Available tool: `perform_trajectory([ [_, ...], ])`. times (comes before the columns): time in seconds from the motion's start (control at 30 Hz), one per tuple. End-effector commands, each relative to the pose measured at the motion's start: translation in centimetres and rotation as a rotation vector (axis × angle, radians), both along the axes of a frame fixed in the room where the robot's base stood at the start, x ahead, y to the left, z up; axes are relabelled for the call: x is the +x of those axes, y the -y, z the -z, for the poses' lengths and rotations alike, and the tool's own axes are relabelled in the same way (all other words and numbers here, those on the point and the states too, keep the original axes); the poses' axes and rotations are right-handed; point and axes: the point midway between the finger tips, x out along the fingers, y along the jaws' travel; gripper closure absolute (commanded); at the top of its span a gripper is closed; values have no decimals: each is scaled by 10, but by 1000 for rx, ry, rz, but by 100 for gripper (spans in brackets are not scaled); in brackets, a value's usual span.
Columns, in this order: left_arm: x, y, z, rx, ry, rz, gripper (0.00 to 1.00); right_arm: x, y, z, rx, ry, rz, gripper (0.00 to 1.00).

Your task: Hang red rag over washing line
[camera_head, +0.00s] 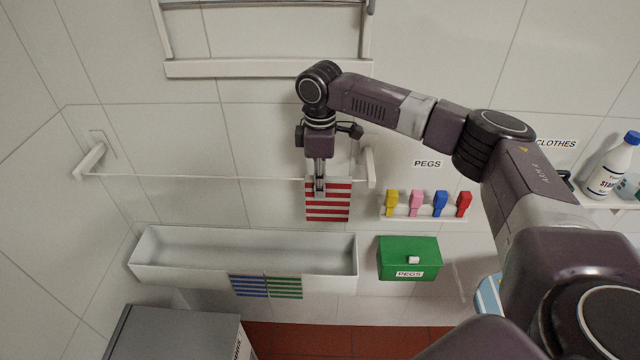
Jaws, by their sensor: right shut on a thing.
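The red rag (328,208), striped red and white, hangs at the right part of the washing line (200,177). My right gripper (319,190) points down and is shut on the rag near its upper edge, in front of the line. The gripper hides part of the rag's top, so I cannot tell whether the cloth lies over the line or in front of it. The line runs between a left wall bracket (90,160) and a right bracket (370,167). My left gripper is not in view.
A white trough (200,272) stands below the line, with a blue striped rag (249,286) and a green striped rag (284,287) on its front. A green peg box (408,250) and a rack of coloured pegs (428,211) are to the right. A white-framed rack (270,68) is above.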

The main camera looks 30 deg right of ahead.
Motion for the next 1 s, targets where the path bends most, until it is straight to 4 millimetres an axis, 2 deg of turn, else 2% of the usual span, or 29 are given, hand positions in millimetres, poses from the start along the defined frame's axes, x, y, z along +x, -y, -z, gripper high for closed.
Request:
perform_trajectory([
  [0.2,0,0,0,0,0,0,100,0,0,0,0,0,0,100],
  [0.23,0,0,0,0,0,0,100,0,0,0,0,0,0,89],
  [0.4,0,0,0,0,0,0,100,0,0,0,0,0,0,70],
  [0.77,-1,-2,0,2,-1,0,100,0,0,-4,0,1,0,69],
  [0.87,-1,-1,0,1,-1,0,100,1,0,-17,1,2,0,69],
  [1.0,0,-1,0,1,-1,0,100,1,-1,-45,2,3,0,69],
])
